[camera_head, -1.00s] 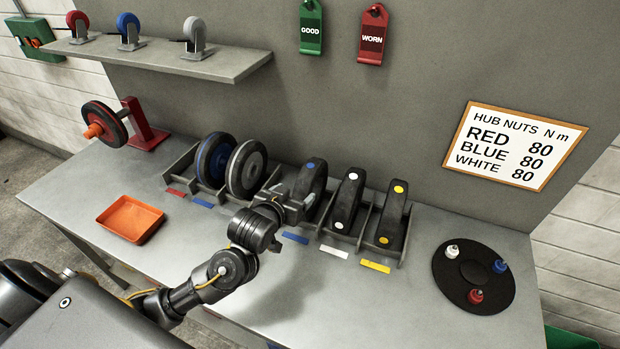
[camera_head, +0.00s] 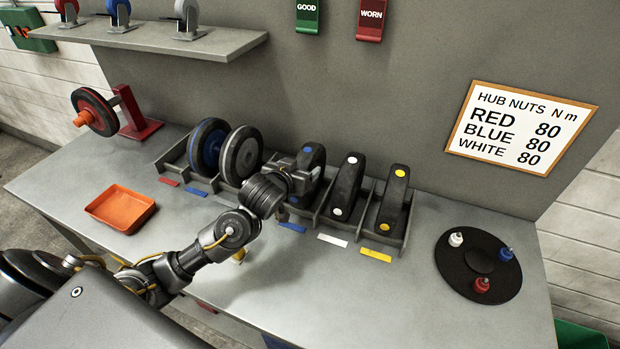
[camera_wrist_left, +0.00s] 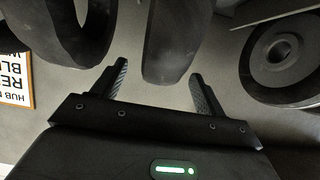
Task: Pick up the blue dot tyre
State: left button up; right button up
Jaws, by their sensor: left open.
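The blue dot tyre (camera_head: 317,159) stands upright in its rack slot, third from the right, with a blue dot on top and a blue label in front. My left gripper (camera_head: 301,176) is at this tyre's front left side and hides part of it. In the left wrist view, a dark tyre (camera_wrist_left: 170,45) reaches between the two open fingers of the left gripper (camera_wrist_left: 160,85), with a gap visible on each side. I cannot tell whether a finger touches it. My right gripper is not in view.
The white dot tyre (camera_head: 347,185) and yellow dot tyre (camera_head: 393,195) stand to the right in the rack. A blue-hubbed wheel (camera_head: 208,147) and a grey-hubbed wheel (camera_head: 241,155) stand to the left. An orange tray (camera_head: 120,209) and a black disc with nuts (camera_head: 455,275) lie on the bench.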

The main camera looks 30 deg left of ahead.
aim_at(311, 155)
pick_arm(q)
jog(key=b+x, duration=0.1)
jog(key=x, duration=0.4)
jog(key=shift+a, duration=0.1)
jog(key=shift+r, duration=0.1)
grip_shut()
